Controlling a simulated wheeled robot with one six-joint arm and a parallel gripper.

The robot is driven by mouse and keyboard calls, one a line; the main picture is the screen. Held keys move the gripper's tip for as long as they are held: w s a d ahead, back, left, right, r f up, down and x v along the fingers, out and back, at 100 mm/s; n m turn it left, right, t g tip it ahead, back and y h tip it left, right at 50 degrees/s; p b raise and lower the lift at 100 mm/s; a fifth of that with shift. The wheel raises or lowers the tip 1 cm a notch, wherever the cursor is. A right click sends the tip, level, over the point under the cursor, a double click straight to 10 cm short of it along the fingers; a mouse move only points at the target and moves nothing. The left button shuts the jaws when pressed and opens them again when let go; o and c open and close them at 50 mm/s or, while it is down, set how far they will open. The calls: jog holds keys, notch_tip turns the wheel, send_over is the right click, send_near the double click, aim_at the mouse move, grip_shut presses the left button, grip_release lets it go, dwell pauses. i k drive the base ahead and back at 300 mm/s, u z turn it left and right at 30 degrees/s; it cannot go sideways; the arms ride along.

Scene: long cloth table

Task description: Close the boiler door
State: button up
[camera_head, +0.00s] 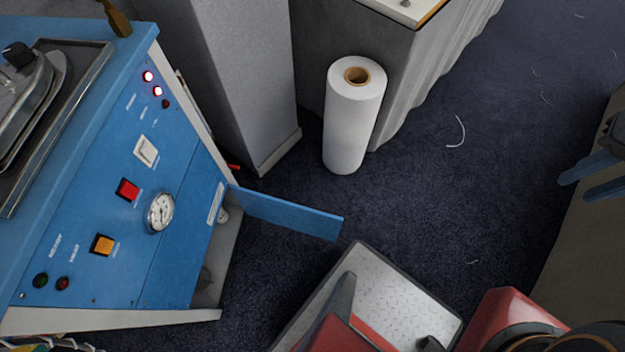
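The blue boiler (175,240) stands at the left, its panel carrying lights, switches and a round gauge. Its door (290,215) is a thin blue flap that stands open, sticking out to the right from the boiler's right side. Below the hinge end, a grey opening (222,265) shows in the boiler's side. My gripper (573,188) is at the right edge, well apart from the door. Its two dark blue fingers point left with a gap between them, and nothing shows between them. The rest of it is cut off by the frame.
A white roll (348,125) stands upright on the dark carpet behind the door. A grey pillar (235,85) and a cloth-covered table (430,65) are behind. A brown surface (585,255) is at the right. Carpet between door and gripper is mostly clear.

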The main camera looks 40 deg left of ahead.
aim_at(314, 221)
jog(key=i, duration=3.45)
jog(key=u, duration=4.95)
